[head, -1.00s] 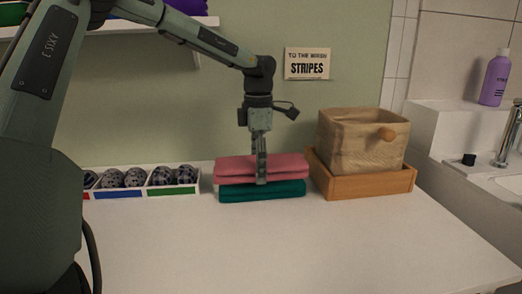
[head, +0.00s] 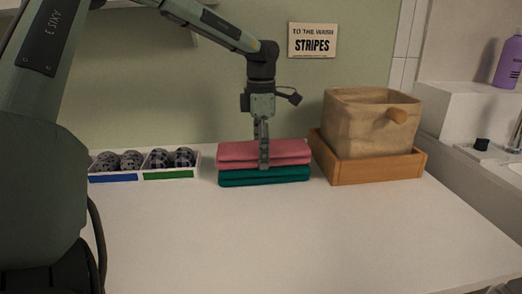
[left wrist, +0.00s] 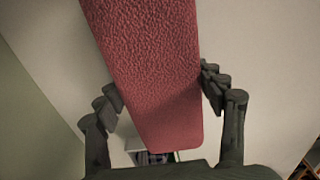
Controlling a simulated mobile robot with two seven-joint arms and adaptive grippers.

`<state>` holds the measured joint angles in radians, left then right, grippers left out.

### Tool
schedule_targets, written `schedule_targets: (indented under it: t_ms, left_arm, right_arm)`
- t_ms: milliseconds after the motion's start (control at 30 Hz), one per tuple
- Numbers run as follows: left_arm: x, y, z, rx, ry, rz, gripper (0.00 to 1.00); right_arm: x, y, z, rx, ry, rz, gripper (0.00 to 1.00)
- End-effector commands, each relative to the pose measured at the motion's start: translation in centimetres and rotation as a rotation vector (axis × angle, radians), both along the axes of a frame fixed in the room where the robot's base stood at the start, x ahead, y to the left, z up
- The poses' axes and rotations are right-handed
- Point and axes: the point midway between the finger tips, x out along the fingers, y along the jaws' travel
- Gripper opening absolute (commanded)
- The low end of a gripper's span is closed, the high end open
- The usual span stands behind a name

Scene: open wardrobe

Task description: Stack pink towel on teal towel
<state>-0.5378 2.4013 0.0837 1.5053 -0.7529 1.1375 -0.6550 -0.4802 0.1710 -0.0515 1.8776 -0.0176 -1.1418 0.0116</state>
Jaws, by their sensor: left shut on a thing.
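The folded pink towel (head: 290,152) lies flat on top of the folded teal towel (head: 288,175) on the white counter, with edges roughly lined up and no clear gap between them. My left gripper (head: 264,164) points down at the pink towel's middle, shut on it, with one finger in front of the towel's near face. In the left wrist view, the pink towel (left wrist: 155,75) runs between both fingers of the left gripper (left wrist: 160,92). The teal towel is hidden or cannot be made out there. My right gripper is out of view.
A divided white tray (head: 150,179) with dark patterned rolled items stands left of the towels. A beige fabric bin (head: 365,125) sits in a wooden tray (head: 378,170) close on the right. The counter (head: 270,240) in front is clear. A "STRIPES" sign (head: 313,41) hangs behind.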

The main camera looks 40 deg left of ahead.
Motion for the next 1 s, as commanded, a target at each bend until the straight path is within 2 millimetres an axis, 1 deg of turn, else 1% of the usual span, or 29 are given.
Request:
schedule_targets:
  t_ms: [433, 967, 1000]
  left_arm:
    - [0.03, -0.01, -0.06, 0.000, -0.001, 0.000, 0.53]
    - [0.03, -0.02, -0.83, -0.001, -0.001, 0.000, 0.53]
    - [0.03, -0.02, -0.72, 0.000, -0.001, 0.000, 0.74]
  right_arm:
    - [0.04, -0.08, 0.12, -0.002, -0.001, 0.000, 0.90]
    - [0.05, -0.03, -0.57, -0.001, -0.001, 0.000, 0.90]
    - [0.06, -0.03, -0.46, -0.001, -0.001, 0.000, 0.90]
